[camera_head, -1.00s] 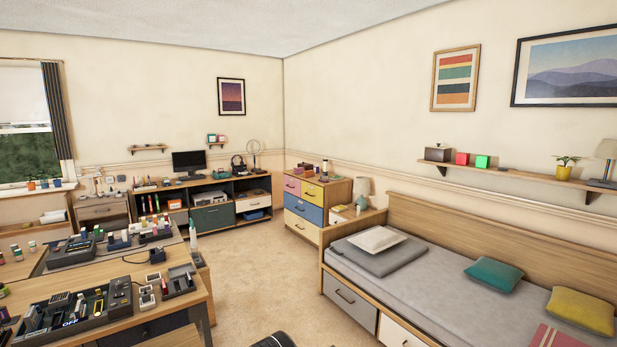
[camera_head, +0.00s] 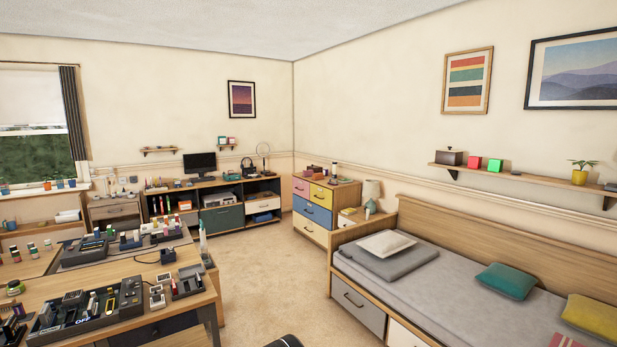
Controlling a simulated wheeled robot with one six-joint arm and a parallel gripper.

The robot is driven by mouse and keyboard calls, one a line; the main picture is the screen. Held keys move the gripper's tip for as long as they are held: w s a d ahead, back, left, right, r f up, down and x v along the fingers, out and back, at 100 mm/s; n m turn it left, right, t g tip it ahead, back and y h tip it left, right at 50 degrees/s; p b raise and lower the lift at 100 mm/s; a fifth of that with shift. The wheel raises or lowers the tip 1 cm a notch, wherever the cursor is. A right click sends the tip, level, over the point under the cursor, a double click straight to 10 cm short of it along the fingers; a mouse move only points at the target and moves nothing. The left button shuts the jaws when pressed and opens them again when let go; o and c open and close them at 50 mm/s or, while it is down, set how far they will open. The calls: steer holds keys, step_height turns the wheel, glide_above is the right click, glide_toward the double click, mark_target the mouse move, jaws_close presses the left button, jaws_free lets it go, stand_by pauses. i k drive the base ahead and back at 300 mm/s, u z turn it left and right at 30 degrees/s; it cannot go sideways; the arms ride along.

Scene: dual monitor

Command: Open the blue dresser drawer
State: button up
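The dresser (camera_head: 346,194) stands across the room by the far corner, just beyond the head of the bed. Its blue drawer (camera_head: 312,211) is the wide middle one and looks shut. Above it are a pink drawer (camera_head: 301,188) and a yellow drawer (camera_head: 320,194); a cream drawer (camera_head: 310,229) is below. Several small items stand on the dresser top.
A bed (camera_head: 480,305) with drawers runs along the right wall. A cluttered wooden workbench (camera_head: 190,302) fills the lower left. Clear carpet (camera_head: 262,290) lies between workbench and bed, leading toward the dresser.

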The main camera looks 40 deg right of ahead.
mark_target(319, 215)
steer(key=z, duration=0.9)
steer(key=i, duration=8.25)
steer(key=z, duration=1.85)
steer(key=i, duration=0.35)
steer(key=u, duration=0.05)
